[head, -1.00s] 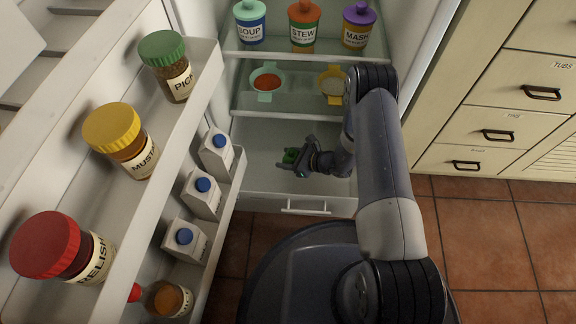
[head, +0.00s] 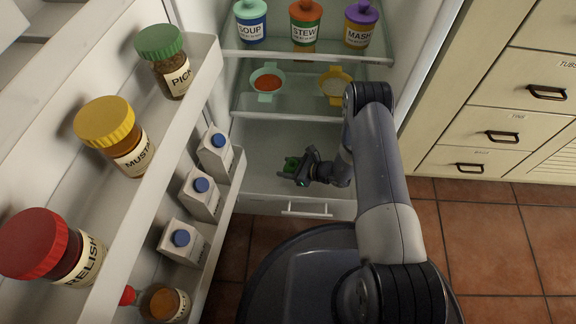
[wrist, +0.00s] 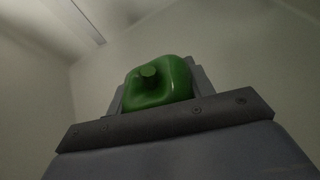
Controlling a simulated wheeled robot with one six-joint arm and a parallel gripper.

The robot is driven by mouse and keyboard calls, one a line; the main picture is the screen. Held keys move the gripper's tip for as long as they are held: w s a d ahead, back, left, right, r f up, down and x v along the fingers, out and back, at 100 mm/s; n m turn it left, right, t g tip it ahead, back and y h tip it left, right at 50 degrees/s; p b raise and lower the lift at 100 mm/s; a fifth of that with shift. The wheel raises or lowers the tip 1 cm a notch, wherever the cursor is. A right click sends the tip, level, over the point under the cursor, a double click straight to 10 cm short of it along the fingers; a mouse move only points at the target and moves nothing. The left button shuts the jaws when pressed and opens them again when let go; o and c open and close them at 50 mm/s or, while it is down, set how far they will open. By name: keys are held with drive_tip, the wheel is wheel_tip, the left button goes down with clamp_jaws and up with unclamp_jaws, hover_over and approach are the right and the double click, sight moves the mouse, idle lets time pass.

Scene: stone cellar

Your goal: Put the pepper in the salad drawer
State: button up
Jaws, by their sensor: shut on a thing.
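The green pepper (head: 291,164) is in my gripper (head: 297,172), low in the open fridge. In the wrist view the pepper (wrist: 158,82) sits between the fingers, stem toward the camera, with pale walls around it. My gripper is shut on it. The salad drawer (head: 306,207) is the pale compartment at the bottom of the fridge, with a bar handle on its front. In the head view the gripper and pepper are over or inside this drawer. I cannot tell whether the pepper touches its floor.
A glass shelf above holds an orange-filled dish (head: 267,83) and a yellow dish (head: 335,86). Labelled canisters (head: 303,22) stand higher. The open door at left carries jars (head: 115,136) and cartons (head: 202,193). Cabinet drawers (head: 490,135) stand at right.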

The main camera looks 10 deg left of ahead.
drive_tip(key=o, duration=1.1)
drive_tip(key=shift+c, duration=0.2)
drive_tip(key=shift+r, duration=0.55)
drive_tip(key=p+v, duration=0.4)
drive_tip(key=v, duration=0.8)
